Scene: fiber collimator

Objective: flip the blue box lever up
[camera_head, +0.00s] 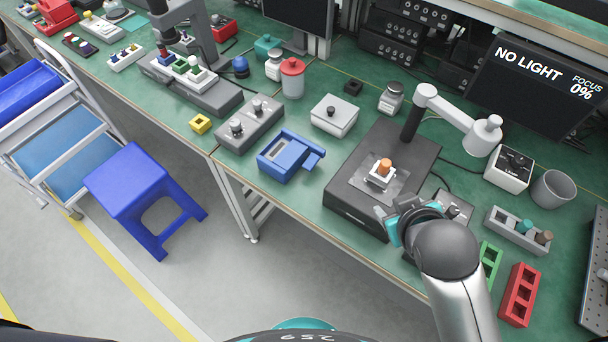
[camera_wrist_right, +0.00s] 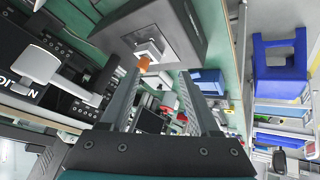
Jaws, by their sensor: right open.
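The blue box (camera_head: 284,157) sits near the front edge of the green bench, left of the dark platform. It has a pale recessed window on top. A blue flap-like lever (camera_head: 314,158) sticks out from its right side; its exact angle is hard to tell. The blue box also shows in the right wrist view (camera_wrist_right: 211,80), beyond one finger. My right gripper (camera_head: 384,214) is open and empty at the front right of the dark platform, apart from the blue box and to its right. Its fingers spread apart in the right wrist view (camera_wrist_right: 158,76). My left gripper is out of view.
The dark platform (camera_head: 345,197) carries an orange-topped part (camera_head: 384,168) on a white mount and an overhanging grey arm (camera_head: 450,108). A grey two-knob box (camera_head: 250,124) and a white button box (camera_head: 334,115) stand behind the blue box. A blue stool (camera_head: 140,185) stands on the floor.

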